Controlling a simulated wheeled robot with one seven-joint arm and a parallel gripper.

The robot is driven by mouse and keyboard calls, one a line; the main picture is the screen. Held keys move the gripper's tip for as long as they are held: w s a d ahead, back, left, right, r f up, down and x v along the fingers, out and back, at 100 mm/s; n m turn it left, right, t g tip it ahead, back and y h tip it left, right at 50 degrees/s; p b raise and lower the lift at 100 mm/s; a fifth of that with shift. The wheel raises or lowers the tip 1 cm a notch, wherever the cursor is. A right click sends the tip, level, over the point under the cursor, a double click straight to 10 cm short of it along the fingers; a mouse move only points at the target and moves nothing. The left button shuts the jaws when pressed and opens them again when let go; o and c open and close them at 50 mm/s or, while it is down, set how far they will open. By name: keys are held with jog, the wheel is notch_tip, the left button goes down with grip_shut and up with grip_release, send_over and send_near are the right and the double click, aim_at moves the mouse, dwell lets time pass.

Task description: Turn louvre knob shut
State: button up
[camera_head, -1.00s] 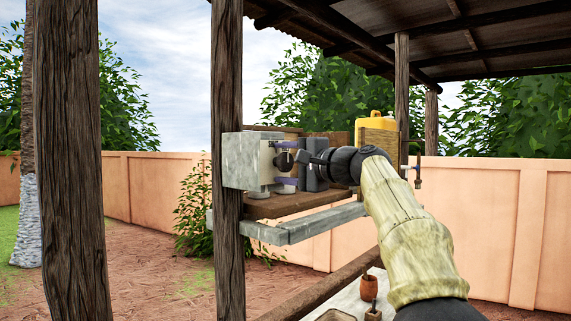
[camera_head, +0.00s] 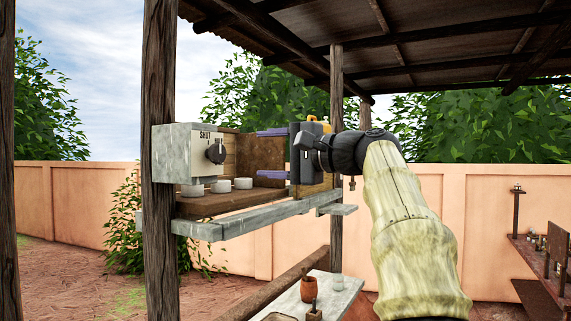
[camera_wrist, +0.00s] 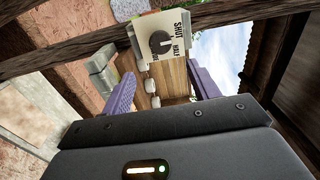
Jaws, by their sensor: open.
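The louvre knob (camera_head: 216,152) is a dark round knob on the face of a pale grey box (camera_head: 183,150) fixed by a wooden post. The word SHUT is printed above it. In the wrist view the knob (camera_wrist: 160,42) shows beyond my fingertips, with SHUT and HALF lettered beside it; I cannot tell which mark it points to. My gripper (camera_head: 260,153) is open and empty, its purple fingers one above the other, to the right of the knob and apart from it. In the wrist view my gripper (camera_wrist: 160,76) has both fingers spread, with nothing between them.
Several small white pots (camera_head: 222,186) stand on a wooden shelf (camera_head: 190,207) below the knob. A grey ledge (camera_head: 250,217) runs under it. The post (camera_head: 158,90) stands at the left. A yellow container (camera_head: 313,120) is behind my gripper. A table with a clay cup (camera_head: 309,287) is lower down.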

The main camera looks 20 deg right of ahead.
jog(key=v, duration=0.3)
jog(key=shift+s+d, duration=0.1)
jog(key=shift+s, duration=0.15)
jog(key=w+a+f+g+h, duration=0.2)
jog(key=w+f+g+h, duration=0.1)
jog(key=f, duration=1.3)
jog(key=w+a+f+g+h, duration=0.1)
jog(key=w+f+g+h, duration=0.2)
jog(key=f, duration=1.3)
jog(key=s+a+f+n+g+h, duration=0.2)
jog(key=s+f+n, duration=0.3)
jog(key=s+f, duration=0.6)
jog(key=s+a+f+n+g+h, duration=0.2)
jog(key=s+a+f+n+g, duration=0.2)
jog(key=s+f, duration=0.7)
notch_tip(320, 180, down, 7)
jog(key=shift+a+r+n+h, duration=0.1)
jog(key=shift+a+n+h, duration=0.2)
jog(key=shift+a+n, duration=0.35)
